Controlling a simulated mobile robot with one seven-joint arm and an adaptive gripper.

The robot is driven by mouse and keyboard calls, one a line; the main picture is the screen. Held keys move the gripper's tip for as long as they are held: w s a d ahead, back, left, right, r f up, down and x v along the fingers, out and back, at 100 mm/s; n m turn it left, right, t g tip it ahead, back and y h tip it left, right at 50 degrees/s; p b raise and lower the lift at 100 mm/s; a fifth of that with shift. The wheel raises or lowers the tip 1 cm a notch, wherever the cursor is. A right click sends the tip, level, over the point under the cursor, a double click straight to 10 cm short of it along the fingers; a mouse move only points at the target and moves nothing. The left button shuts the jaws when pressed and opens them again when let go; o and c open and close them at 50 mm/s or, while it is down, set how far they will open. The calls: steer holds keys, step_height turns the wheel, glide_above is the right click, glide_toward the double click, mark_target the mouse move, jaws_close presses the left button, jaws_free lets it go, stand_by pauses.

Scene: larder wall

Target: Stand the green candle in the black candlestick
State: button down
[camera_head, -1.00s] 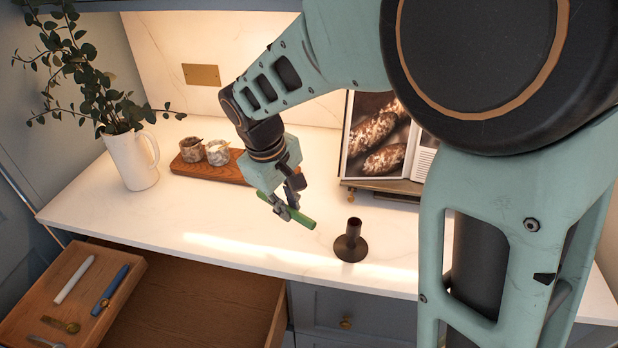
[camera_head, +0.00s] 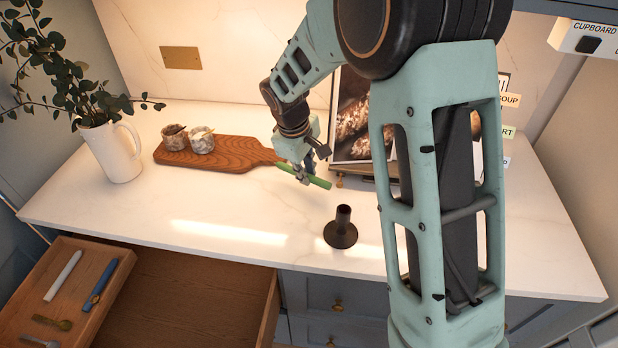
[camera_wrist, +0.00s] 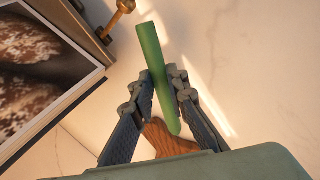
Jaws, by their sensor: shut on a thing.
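My gripper (camera_head: 302,174) is shut on the green candle (camera_head: 319,182) and holds it above the counter, behind and left of the candlestick. The candle lies nearly level, one end pointing right and slightly down. In the wrist view the candle (camera_wrist: 152,60) sits between the two fingers (camera_wrist: 160,92), its longer part sticking out beyond them. The black candlestick (camera_head: 341,236) stands upright on the counter near its front edge, with a round base and an open, empty-looking socket. The candlestick is not in the wrist view.
A wooden board (camera_head: 228,152) with two small pots (camera_head: 202,141) lies behind left. An open book on a stand (camera_head: 350,125) is behind the gripper. A white jug (camera_head: 110,152) with leaves stands left. An open drawer (camera_head: 190,290) with a wooden tray (camera_head: 108,258) juts out in front.

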mark_target(309, 191)
steer(key=shift+w+d+f, duration=0.25)
steer(key=shift+f, duration=0.1)
steer(key=shift+x, duration=1.85)
steer(key=shift+s+a+f, duration=0.1)
steer(key=shift+s+f, duration=0.05)
steer(key=shift+s, duration=0.05)
steer(key=shift+f, duration=0.2)
steer(key=c, duration=2.2)
jaws_free()
steer(key=shift+r, duration=0.1)
steer(key=shift+r, duration=0.15)
steer(key=shift+r, duration=0.25)
steer(key=v, duration=1.1)
steer(key=shift+s+a+r, duration=0.15)
steer(key=shift+r, duration=0.1)
steer(key=shift+c, duration=0.2)
